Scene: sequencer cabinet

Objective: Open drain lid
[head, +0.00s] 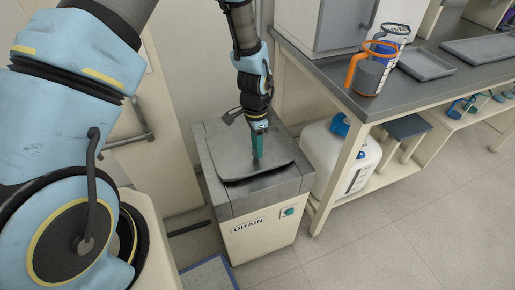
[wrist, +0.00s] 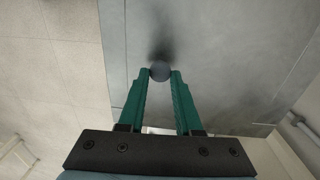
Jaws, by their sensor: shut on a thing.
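The drain unit (head: 243,238) is a cream cabinet with a grey top, a "DRAIN" label and a small teal switch on its front. Its grey lid (head: 228,148) sits on top; a dark curved gap shows along the lid's front edge, so the front looks slightly raised. In the wrist view the lid (wrist: 215,50) fills much of the picture. My gripper (head: 258,155) points down over the lid with green fingers. In the wrist view its fingertips (wrist: 160,74) are closed on a round grey knob (wrist: 160,70). The lid's hinge side is partly hidden behind my arm.
A bench (head: 405,88) stands to the right with an orange-handled jug (head: 369,76), a white bottle and grey trays (head: 425,64). A white container (head: 340,158) with a blue cap is on the shelf below. A blue-edged mat (head: 208,277) lies in front. Floor at right is clear.

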